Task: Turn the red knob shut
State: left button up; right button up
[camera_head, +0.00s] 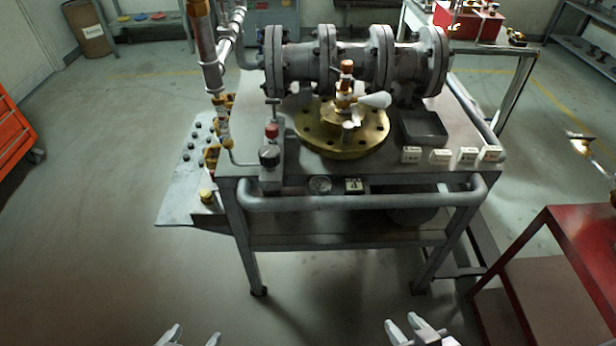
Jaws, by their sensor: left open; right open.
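A small red knob (271,131) sits on top of a dark fitting at the left front of the grey metal bench. Behind and right of it, a brass round flange (342,135) carries a fitting with a copper-coloured top and a pale cone-shaped piece (374,100). My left gripper (193,336) is open and empty at the bottom edge of the view, low and in front of the bench. My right gripper (416,326) is open and empty at the bottom edge, right of centre. Both are well apart from the knob; only their fingertip parts show.
Large grey flanged pipework (352,58) spans the back of the bench. A vertical pipe (207,55) rises at its left. A bent front rail (360,200) runs along the bench edge. A red table (580,235) stands at the right. Floor before the bench is clear.

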aim_at(271, 130)
jog(key=i+j+z, duration=0.1)
jog(key=z, duration=0.25)
jog(key=j+z, duration=0.15)
jog(key=z, duration=0.2)
jog(key=i+j+z, duration=0.1)
jog(key=z, duration=0.25)
jog(key=i+l+z, duration=0.5)
jog(key=j+u, duration=0.2)
jog(key=k+j+u, duration=0.2)
jog(key=k+j, duration=0.2)
jog(key=k, duration=0.05)
